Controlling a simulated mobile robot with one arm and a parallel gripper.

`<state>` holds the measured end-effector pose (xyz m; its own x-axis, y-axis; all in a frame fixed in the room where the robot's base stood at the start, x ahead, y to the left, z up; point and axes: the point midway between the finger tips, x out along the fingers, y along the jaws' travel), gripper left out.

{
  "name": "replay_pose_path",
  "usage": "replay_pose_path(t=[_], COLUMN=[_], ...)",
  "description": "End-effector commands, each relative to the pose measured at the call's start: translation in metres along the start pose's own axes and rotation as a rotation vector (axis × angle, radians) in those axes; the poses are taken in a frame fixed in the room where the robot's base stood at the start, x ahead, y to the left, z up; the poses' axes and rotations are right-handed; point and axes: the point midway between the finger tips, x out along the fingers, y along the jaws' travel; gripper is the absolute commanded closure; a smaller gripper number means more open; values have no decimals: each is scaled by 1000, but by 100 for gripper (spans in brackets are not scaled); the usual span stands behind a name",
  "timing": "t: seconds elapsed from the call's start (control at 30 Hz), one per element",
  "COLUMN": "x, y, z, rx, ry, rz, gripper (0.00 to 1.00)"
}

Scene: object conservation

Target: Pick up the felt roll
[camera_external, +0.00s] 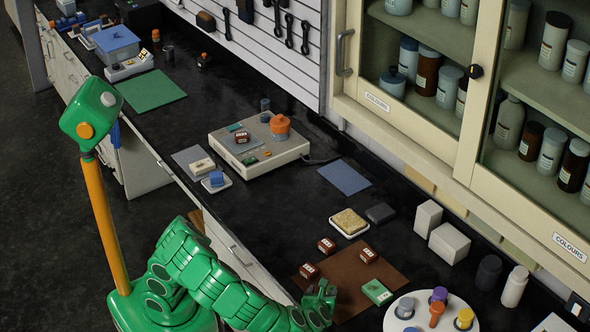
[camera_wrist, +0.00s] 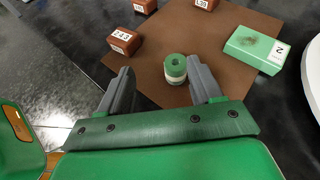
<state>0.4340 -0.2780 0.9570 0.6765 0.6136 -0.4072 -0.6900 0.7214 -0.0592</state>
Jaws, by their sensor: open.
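My gripper (camera_wrist: 164,78) is open, with one grey finger on each side of the roll. The left finger has a clear gap to it; the right finger is closer, and I cannot tell whether it touches. In the external view my gripper (camera_external: 323,294) is at the left part of the brown mat (camera_external: 345,291), and I cannot make out the roll there.
A green box (camera_wrist: 257,50) lies right of the roll. Red-brown labelled blocks (camera_wrist: 124,42) sit beyond and left. A round white holder (camera_external: 398,318) with coloured pegs stands right of the mat. White boxes (camera_external: 449,243) stand farther back. The mat between these is mostly clear.

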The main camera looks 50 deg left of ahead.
Motion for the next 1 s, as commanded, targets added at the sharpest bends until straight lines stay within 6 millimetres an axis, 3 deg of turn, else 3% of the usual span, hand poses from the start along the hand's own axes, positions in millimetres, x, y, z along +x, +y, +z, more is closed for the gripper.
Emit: replay_pose_path(t=[0.1,0.27,0.67,1.0], x=[-12,-15,15,52], y=[-9,-14,-15,-18], z=[-16,-23,-20,-15], rx=[66,98,96,97], ry=[-16,-25,-25,-27], rz=[-51,-75,-72,-70], gripper=[35,35,35,35])
